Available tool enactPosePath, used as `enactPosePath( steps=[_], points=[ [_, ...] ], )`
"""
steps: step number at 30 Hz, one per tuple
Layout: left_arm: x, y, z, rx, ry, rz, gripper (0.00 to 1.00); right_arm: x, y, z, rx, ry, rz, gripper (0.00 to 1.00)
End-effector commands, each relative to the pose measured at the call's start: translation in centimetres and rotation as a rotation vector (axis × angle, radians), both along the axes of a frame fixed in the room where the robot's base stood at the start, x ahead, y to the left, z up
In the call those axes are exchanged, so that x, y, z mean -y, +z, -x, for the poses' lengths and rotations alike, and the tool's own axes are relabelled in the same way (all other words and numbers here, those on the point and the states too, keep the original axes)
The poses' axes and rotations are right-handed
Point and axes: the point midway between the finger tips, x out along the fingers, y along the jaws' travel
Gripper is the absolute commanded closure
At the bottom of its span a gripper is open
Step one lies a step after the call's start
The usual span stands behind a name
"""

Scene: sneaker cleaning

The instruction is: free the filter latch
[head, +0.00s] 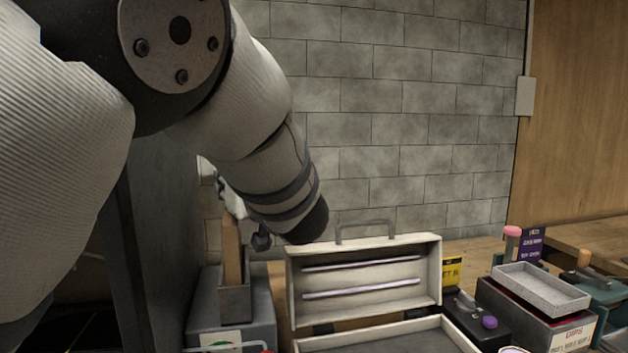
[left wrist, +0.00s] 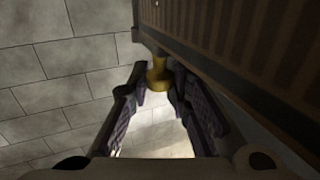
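A brass-yellow latch (left wrist: 159,74) shows in the left wrist view, at the lower edge of a dark brown ribbed panel (left wrist: 240,45), which looks like the filter unit. My left gripper (left wrist: 157,84) has its fingertips on both sides of the latch, and they appear closed against it. The fingers stay apart by the latch's width, with the bright wall behind. In the head view my left arm reaches in from the left and hides most of the gripper and the latch area. My right gripper is in neither view.
An open pale case (head: 430,262) with a raised lid stands below the arm. A grey box (head: 248,322) is at its left. A pale tray (head: 541,290) rests on a box at the right, near a black box with a purple knob (head: 489,322). A grey block wall (head: 400,130) stands behind.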

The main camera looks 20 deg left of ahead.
Motion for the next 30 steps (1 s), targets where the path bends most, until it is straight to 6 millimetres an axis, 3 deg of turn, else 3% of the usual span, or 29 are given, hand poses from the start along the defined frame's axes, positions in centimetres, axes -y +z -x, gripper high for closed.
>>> enactPosePath(
  steps=[14, 30],
  points=[
    [0.5, -0.6, -0.7, -0.005, 0.15, 0.002, 1.0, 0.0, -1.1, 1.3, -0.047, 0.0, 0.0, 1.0],
    [1.5, -0.9, -2.0, -0.008, 0.542, 0.0, 1.0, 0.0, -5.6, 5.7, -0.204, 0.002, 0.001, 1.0]
  ],
)
